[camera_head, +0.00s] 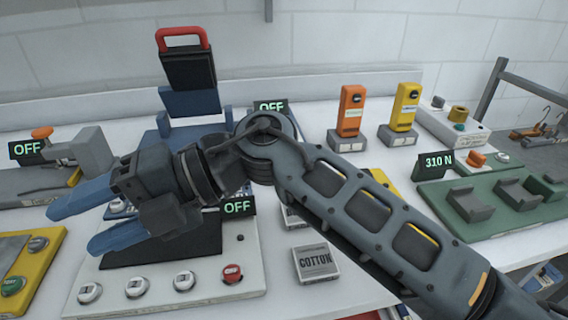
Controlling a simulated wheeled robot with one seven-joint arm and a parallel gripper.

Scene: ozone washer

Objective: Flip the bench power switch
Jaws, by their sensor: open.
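My gripper (72,228) is open, its two blue fingers pointing left above the table. It holds nothing and hangs over the left edge of a white control panel (205,282). A yellow panel (45,262) with a green knob (11,286) lies at the lower left. I cannot tell which control is the bench power switch. My arm and gripper hide part of the white panel.
A grey device with an orange button (42,133) and an OFF display (27,150) stands at the left. A red-handled black block (188,67) rises behind my gripper. A COTTON box (316,262), orange and yellow meters (352,110) and a green fixture (500,205) are right.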

